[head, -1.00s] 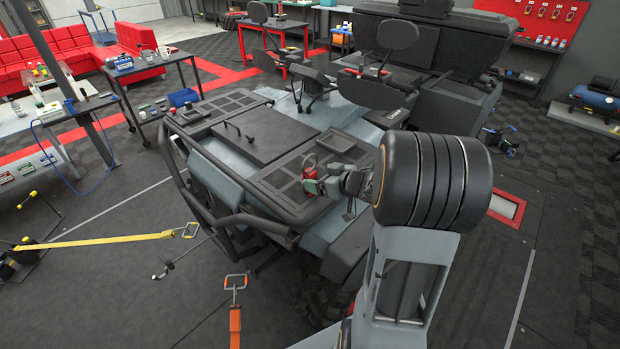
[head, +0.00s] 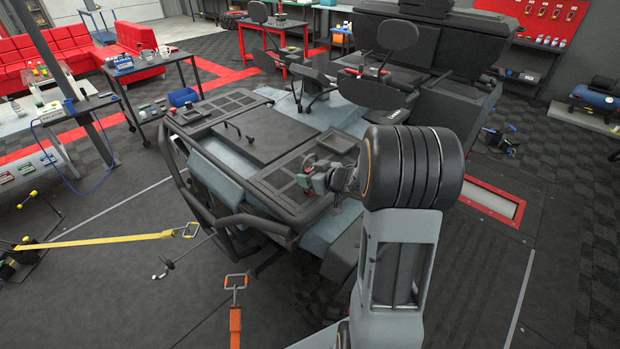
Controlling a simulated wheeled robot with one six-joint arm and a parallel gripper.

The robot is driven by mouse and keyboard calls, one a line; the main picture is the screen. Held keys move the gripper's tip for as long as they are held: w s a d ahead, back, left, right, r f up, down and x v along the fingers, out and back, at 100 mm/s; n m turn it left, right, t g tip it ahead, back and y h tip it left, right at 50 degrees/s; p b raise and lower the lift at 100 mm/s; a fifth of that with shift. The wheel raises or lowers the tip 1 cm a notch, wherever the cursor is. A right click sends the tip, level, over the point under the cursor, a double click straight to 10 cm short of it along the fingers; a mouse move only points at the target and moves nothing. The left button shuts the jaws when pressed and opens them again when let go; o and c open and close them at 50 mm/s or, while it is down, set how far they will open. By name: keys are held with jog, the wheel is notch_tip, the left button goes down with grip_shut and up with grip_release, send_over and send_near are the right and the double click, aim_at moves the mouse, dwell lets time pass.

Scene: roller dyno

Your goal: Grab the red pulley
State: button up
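My gripper (head: 312,180) is small in the head view, over the black slatted panel at the near right of the vehicle's hood. A small red, ring-like thing (head: 308,164) shows right at its tip and may be the red pulley. A small green-grey part shows beside it. The fingers blend with these parts, so I cannot tell whether they are open, shut or touching the red thing.
The vehicle's hood (head: 255,135) has a tubular bumper (head: 215,165) along its near side. A recessed tray (head: 338,140) lies just behind my gripper. A yellow strap (head: 100,240) and an orange strap (head: 235,325) lie in front. A tool cart (head: 150,70) stands at the left.

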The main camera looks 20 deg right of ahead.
jog(key=c, duration=0.6)
jog(key=shift+r, duration=0.1)
jog(key=shift+c, duration=0.2)
jog(key=shift+r, duration=0.1)
